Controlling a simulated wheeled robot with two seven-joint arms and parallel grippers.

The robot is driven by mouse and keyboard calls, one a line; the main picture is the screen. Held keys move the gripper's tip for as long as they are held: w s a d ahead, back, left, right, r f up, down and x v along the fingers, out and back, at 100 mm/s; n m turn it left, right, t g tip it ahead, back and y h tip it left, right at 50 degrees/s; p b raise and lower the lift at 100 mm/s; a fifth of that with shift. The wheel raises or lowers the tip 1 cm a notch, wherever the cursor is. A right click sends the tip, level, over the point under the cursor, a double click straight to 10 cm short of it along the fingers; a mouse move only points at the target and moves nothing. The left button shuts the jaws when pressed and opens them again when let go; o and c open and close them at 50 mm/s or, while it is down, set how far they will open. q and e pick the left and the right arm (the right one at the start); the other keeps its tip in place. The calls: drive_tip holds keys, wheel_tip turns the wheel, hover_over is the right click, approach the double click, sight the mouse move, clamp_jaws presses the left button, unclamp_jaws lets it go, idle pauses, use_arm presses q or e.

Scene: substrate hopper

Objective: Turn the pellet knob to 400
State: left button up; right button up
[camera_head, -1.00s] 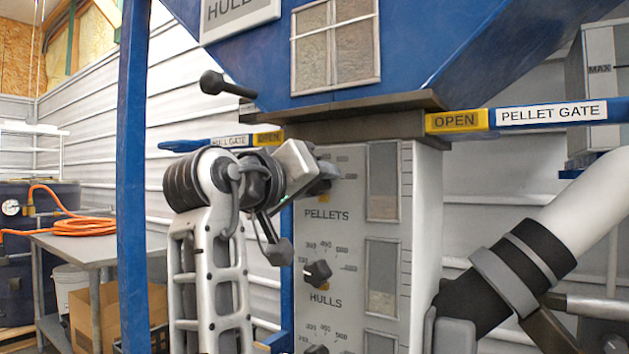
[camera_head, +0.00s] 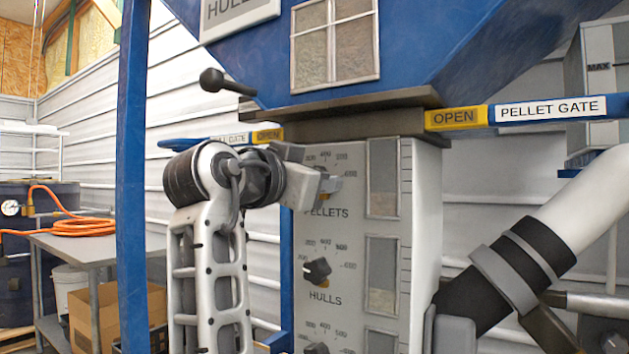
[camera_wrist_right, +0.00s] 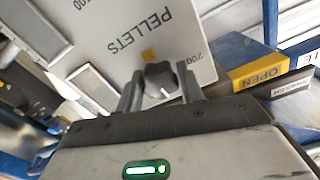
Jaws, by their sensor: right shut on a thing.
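The pellet knob (camera_wrist_right: 158,78) is a dark knob with a white mark, above the PELLETS label on the grey panel (camera_head: 375,255). My right gripper (camera_wrist_right: 162,86) has its two fingers on either side of it and is shut on it. In the wrist view the white mark points away from the PELLETS label. The dial number at the mark is hidden by the gripper. In the head view my right gripper (camera_head: 328,184) covers the knob, with numbers of the scale showing above. My left gripper is not in view.
The hulls knob (camera_head: 317,270) sits below on the same panel, with another knob (camera_head: 316,348) under it. The pellet gate handle (camera_head: 550,111) reads OPEN at right. The hull gate handle (camera_head: 210,141) passes just above my right wrist. A blue post (camera_head: 132,180) stands at left.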

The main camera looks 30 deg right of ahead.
drive_tip(key=shift+m, duration=0.6)
drive_tip(key=o, duration=1)
drive_tip(key=shift+a, duration=0.15)
drive_tip(key=b+v, duration=0.1)
drive_tip(key=v, duration=1.4)
drive_tip(key=shift+s+a, duration=0.2)
drive_tip(key=shift+a, duration=0.1)
